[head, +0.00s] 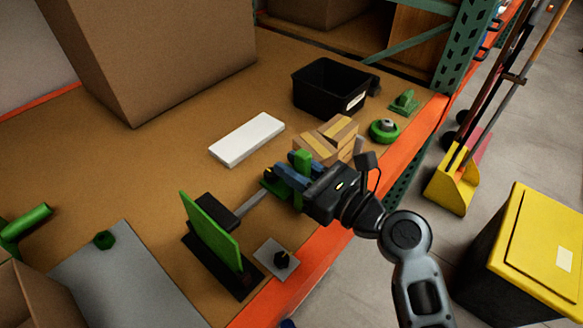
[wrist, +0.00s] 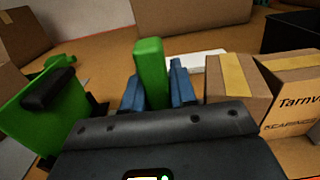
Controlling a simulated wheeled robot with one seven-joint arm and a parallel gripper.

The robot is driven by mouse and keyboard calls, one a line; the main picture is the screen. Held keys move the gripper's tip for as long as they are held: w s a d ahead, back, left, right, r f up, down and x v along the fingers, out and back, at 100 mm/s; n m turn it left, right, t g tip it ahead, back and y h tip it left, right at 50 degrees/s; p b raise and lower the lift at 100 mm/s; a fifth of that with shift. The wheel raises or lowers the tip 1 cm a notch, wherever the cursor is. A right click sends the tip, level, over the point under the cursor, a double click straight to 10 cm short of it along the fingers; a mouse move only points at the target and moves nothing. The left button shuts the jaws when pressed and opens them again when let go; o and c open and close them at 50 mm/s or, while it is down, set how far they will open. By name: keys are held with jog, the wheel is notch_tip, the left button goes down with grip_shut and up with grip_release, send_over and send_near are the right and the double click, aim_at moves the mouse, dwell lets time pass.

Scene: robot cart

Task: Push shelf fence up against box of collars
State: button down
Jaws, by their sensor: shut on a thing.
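My gripper (head: 290,175) is shut on an upright green block (head: 303,160), which rises between its blue fingers in the wrist view (wrist: 150,72). A tall green panel (head: 211,232) on a black base stands to the left; a grey rail (head: 250,208) runs from near it toward my gripper. The panel also shows in the wrist view (wrist: 45,110). I cannot tell whether the panel and the held block both belong to the shelf fence. Small cardboard boxes (head: 340,133) with yellow tape stand just right of my gripper; a printed one shows in the wrist view (wrist: 290,95). Which holds collars is unclear.
A white flat box (head: 247,139) lies behind my gripper. A black bin (head: 327,88) stands behind the cardboard boxes. A large carton (head: 160,55) stands at the back left.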

jog(key=shift+w+d, duration=0.55)
jog(key=shift+w, duration=0.1)
jog(key=c, duration=0.8)
grip_release()
jog(key=shift+d, duration=0.1)
jog(key=v, duration=0.7)
jog(key=shift+s+d, duration=0.25)
jog(key=shift+d, duration=0.1)
